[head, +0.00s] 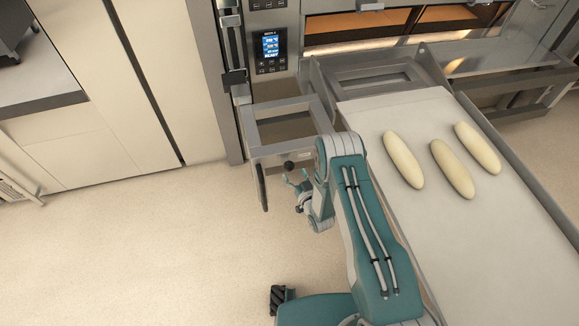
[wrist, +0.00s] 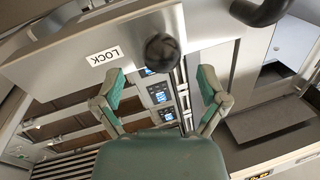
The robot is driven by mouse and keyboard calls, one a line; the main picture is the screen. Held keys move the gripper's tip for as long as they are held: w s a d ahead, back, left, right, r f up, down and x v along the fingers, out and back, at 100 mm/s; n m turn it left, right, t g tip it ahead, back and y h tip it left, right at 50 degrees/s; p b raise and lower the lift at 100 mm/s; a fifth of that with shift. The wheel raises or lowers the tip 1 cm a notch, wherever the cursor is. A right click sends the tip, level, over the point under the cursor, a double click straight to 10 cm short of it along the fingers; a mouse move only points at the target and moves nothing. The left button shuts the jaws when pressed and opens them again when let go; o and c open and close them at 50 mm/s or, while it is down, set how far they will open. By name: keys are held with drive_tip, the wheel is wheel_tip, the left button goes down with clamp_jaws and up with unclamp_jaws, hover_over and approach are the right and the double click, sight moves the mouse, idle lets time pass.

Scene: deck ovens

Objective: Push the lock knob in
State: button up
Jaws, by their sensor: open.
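The lock knob (wrist: 162,52) is a round black knob on a grey metal plate with a white LOCK label (wrist: 104,57) beside it in the wrist view. In the head view the knob (head: 289,165) sits on the front of the metal frame, left of my arm. My gripper (wrist: 160,88) is open, with its two fingers spread to either side below the knob in the wrist picture. In the head view my gripper (head: 296,182) is just in front of the knob. Nothing is between the fingers, and I cannot tell whether they touch the knob.
A loader belt (head: 470,225) with three pale dough loaves (head: 452,168) lies right of my arm. A dark vertical handle (head: 263,187) hangs left of the knob. The oven control panel (head: 270,50) is lit behind. The floor (head: 130,245) at left is clear.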

drive_tip(key=v, duration=0.7)
drive_tip(key=shift+s, duration=0.25)
